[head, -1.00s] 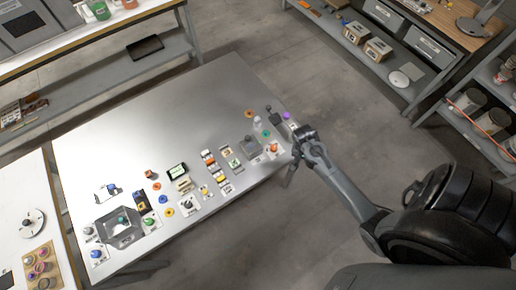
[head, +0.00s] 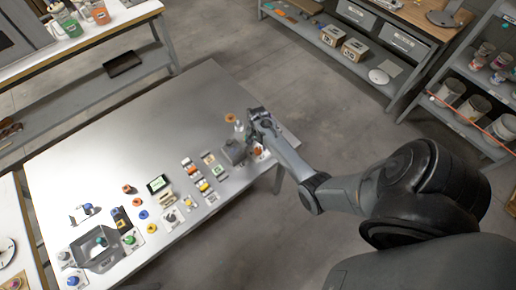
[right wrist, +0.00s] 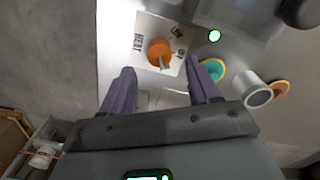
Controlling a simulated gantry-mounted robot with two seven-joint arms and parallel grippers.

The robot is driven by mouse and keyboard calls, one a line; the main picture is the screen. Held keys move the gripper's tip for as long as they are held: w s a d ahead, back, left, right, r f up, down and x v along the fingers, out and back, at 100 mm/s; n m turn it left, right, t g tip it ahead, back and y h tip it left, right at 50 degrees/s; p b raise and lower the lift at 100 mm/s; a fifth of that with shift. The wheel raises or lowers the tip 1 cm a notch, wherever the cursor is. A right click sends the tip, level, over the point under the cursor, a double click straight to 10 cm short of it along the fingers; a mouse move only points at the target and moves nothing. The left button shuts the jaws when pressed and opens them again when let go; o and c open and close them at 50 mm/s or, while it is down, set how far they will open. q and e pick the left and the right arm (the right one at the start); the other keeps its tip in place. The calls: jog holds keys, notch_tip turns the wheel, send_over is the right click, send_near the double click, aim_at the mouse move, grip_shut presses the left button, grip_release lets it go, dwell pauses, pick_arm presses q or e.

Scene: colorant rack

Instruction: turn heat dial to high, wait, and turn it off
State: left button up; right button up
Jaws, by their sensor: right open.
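The heat dial (right wrist: 159,50) is an orange knob with a grey pointer on a white plate marked in dark letters, in the right wrist view. In the head view, the orange dial (head: 259,152) sits near the table's right end, partly behind my arm. My right gripper (right wrist: 162,68) is open and empty. Its fingers point toward the dial, one to each side in the picture, with no visible contact. In the head view, my right gripper (head: 256,130) is over the dial area, its fingertips hard to make out. My left gripper is not in view.
A lit green button (right wrist: 214,35) is right of the dial. A grey device (head: 234,151) stands beside the dial. The table's far side (head: 130,120) is clear.

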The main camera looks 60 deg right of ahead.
aim_at(258, 150)
jog(key=shift+f, duration=2.15)
jog(key=shift+c, duration=0.4)
jog(key=c, duration=1)
